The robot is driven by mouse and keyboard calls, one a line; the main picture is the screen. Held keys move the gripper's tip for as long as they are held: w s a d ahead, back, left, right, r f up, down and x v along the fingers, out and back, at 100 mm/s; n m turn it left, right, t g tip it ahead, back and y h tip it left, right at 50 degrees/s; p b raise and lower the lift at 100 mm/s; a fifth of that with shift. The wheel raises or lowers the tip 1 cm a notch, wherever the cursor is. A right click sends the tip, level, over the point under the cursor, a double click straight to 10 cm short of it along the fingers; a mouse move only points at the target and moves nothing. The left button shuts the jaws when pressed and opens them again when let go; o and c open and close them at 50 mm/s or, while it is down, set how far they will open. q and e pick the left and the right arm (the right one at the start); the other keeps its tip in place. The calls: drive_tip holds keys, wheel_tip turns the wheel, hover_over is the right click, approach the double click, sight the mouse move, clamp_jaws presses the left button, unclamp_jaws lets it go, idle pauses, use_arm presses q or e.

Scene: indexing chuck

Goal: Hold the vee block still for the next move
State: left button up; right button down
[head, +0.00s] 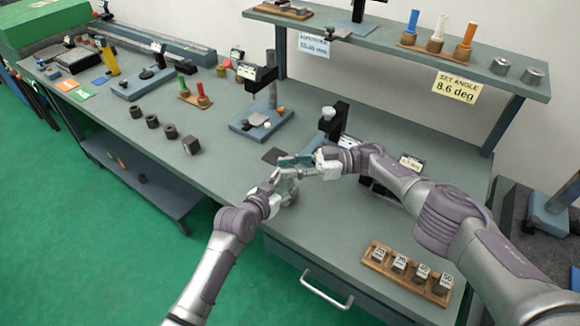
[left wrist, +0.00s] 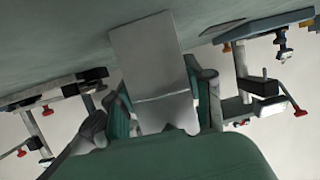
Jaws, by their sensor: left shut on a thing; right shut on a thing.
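My left gripper (head: 284,176) and my right gripper (head: 300,161) meet above the front part of the bench, left of the angle stand. In the left wrist view, a plain grey block with a notched near end, the vee block (left wrist: 160,75), sits between the green fingers of my left gripper (left wrist: 165,105). My left gripper is shut on it. My right gripper is shut at the same spot, on the same block as far as I can see. In the head view the fingers largely hide the block.
A blue-based stand (head: 262,122) is behind the grippers. A dark flat plate (head: 273,156) lies just beyond them. A wooden rack of labelled blocks (head: 406,272) is at the front right. Several dark cylinders stand at the left. A shelf (head: 400,45) overhangs the back.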

drive_tip(key=shift+s+f, duration=0.1)
idle(0.5)
drive_tip(key=c, duration=0.9)
unclamp_jaws()
drive_tip(key=shift+r, duration=0.95)
wheel_tip(320, 180, up, 8)
drive_tip(key=shift+r, duration=0.15)
